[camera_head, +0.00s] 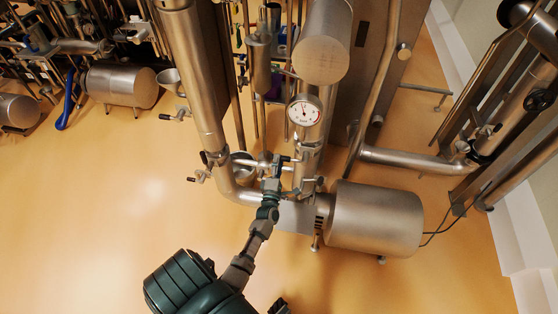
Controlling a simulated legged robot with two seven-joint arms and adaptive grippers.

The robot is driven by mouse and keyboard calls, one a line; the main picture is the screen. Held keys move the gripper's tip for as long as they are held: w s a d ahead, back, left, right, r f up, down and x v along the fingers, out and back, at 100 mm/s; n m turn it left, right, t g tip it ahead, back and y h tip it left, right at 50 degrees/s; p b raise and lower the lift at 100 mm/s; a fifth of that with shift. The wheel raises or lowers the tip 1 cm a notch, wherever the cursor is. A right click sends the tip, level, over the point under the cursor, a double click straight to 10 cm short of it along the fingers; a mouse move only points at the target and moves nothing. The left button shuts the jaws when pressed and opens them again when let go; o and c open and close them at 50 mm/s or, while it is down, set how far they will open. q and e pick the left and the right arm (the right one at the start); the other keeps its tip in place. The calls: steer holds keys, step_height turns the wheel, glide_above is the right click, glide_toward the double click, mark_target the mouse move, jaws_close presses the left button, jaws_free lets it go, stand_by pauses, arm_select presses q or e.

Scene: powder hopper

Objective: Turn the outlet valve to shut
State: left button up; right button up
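My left arm comes up from the bottom of the picture. Its gripper (274,183) is at the pipework beside the lower end of the upright steel pipe. A small valve fitting with a handle (287,160) shows just past the fingertips; it looks like the outlet valve, but I cannot be sure. The gripper partly covers this spot, and I cannot tell whether the fingers touch or grip the handle. The fingers are too small to tell open from shut. My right gripper is not in view.
A round pressure gauge (305,111) sits above the gripper. A steel motor cylinder (375,219) lies to the right. A thick bent pipe (197,80) runs down on the left, with a small clamp handle (199,176). The orange floor (100,210) at the lower left is clear.

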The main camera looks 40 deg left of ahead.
arm_select(q)
steer(key=v, duration=1)
steer(key=shift+s+d+f, duration=0.15)
steer(key=shift+d+f, duration=0.05)
steer(key=shift+d, duration=0.05)
